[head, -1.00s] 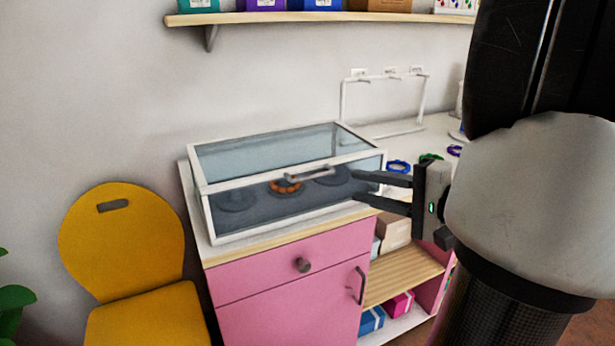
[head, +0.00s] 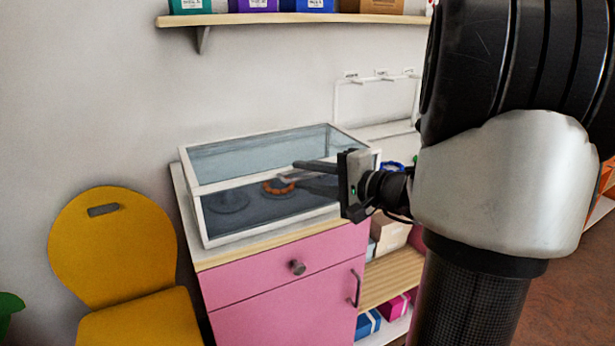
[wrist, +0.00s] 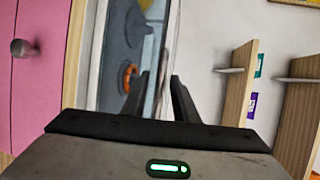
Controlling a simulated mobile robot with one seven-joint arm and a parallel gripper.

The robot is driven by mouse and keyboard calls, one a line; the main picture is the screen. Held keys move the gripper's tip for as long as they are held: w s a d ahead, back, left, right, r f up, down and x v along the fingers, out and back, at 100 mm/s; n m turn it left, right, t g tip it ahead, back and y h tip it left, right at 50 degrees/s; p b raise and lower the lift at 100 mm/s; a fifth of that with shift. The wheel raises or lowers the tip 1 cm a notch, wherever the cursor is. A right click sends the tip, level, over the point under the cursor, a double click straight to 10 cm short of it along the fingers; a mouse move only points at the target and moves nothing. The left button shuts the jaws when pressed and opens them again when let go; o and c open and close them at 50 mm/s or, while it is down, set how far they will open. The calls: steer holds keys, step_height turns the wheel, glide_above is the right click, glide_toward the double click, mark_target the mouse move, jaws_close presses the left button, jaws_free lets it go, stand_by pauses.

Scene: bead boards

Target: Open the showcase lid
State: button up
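The showcase (head: 204,222) is a white-framed glass box on the pink cabinet. Its glass lid (head: 255,155) lies closed on top. The pale lid handle (head: 288,179) is at the front edge, partly hidden by my fingers. My gripper (head: 296,173) is open, its two dark fingers reaching left to the handle. In the wrist view, my gripper (wrist: 156,85) shows its fingers apart, with a pale bar, apparently the handle (wrist: 162,82), between them; contact cannot be told. An orange bead ring (head: 277,187) lies on a dark round stand inside.
A yellow chair (head: 115,250) stands left of the pink cabinet (head: 285,270). A wall shelf (head: 290,18) with boxes hangs above the showcase. A white rack (head: 375,82) and a blue ring (head: 392,166) are at the right on the countertop.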

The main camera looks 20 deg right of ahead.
steer(key=shift+f, duration=0.1)
jaws_close()
